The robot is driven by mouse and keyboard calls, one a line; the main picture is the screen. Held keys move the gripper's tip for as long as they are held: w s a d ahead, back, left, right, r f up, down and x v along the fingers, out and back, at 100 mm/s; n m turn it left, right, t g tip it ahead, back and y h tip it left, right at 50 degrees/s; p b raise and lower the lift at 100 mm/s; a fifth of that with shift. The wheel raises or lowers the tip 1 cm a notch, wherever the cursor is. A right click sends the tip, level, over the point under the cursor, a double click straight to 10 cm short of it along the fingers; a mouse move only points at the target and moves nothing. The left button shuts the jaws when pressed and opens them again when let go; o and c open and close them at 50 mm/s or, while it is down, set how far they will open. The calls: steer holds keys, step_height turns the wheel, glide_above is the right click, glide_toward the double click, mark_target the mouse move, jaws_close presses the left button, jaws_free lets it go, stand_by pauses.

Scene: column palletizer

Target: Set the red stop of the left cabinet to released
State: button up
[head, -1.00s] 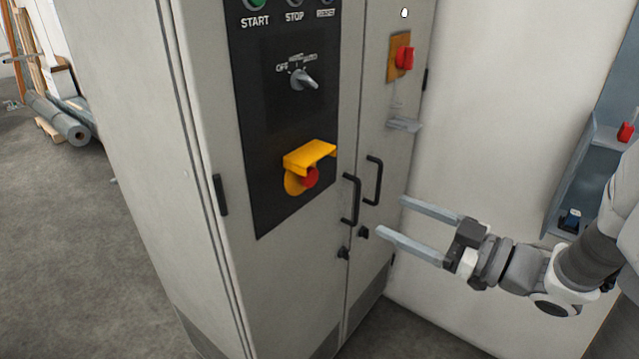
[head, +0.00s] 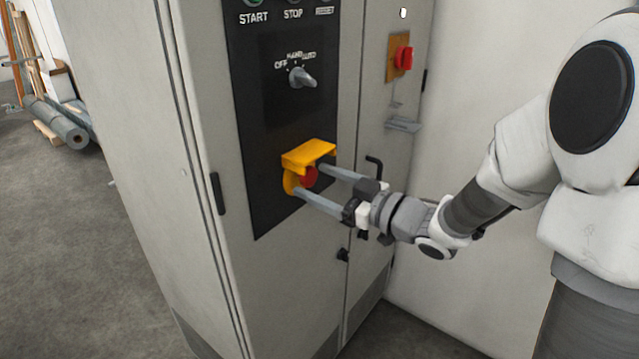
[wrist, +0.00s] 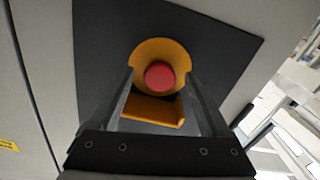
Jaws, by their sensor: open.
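The red stop (head: 309,176) is a round red button on a yellow base under a yellow hood (head: 308,154), low on the black panel of the left cabinet (head: 205,130). In the wrist view the red stop (wrist: 159,75) is seen face-on, with the yellow hood (wrist: 152,108) beside it. My gripper (head: 308,178) is open, its two long grey fingers reaching to either side of the red stop. In the wrist view my gripper (wrist: 158,88) has the button between its fingertips, with a gap on each side. I cannot tell how deep the button sits.
A selector knob (head: 301,77) is above the hood. The right cabinet door carries a red switch (head: 403,58) on an orange plate, a small grey shelf (head: 403,125) and a black handle (head: 375,170). Open floor (head: 110,240) lies to the left.

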steer(key=shift+a, duration=0.1)
jaws_close()
stand_by(0.4)
